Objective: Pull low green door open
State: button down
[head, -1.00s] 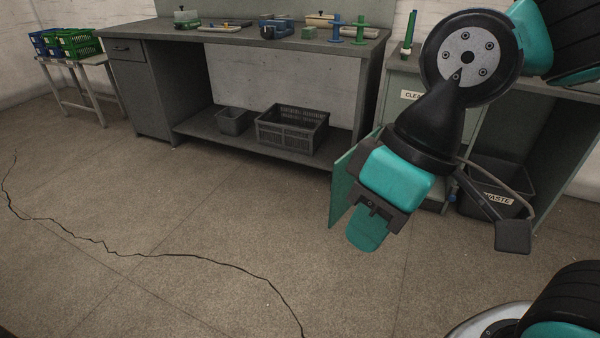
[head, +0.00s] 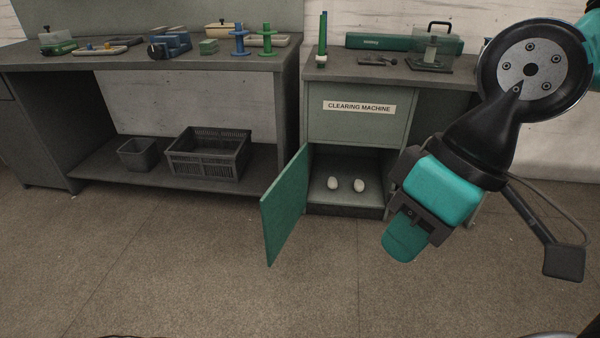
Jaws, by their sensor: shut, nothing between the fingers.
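The low green door (head: 287,208) stands swung wide open on the left side of the cabinet (head: 352,128) labelled "CLEARING MACHINE". Its panel sticks out toward me over the floor. The low compartment (head: 338,165) behind it is exposed and holds two small whitish rounded objects (head: 346,184). My gripper (head: 402,243) is shut and empty. It hangs in front of the cabinet's right side, to the right of the door and apart from it. My arm hides the cabinet's lower right part.
A workbench (head: 150,62) to the left carries tools and blue and green spools (head: 252,42). A grey crate (head: 208,152) and a small bin (head: 138,154) sit on its lower shelf. The floor (head: 160,260) in front is clear.

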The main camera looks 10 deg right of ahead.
aim_at(283, 204)
jog(key=z, duration=0.25)
jog(key=i, duration=0.7)
jog(key=u, duration=0.65)
jog(key=i, duration=0.8)
jog(key=u, duration=0.75)
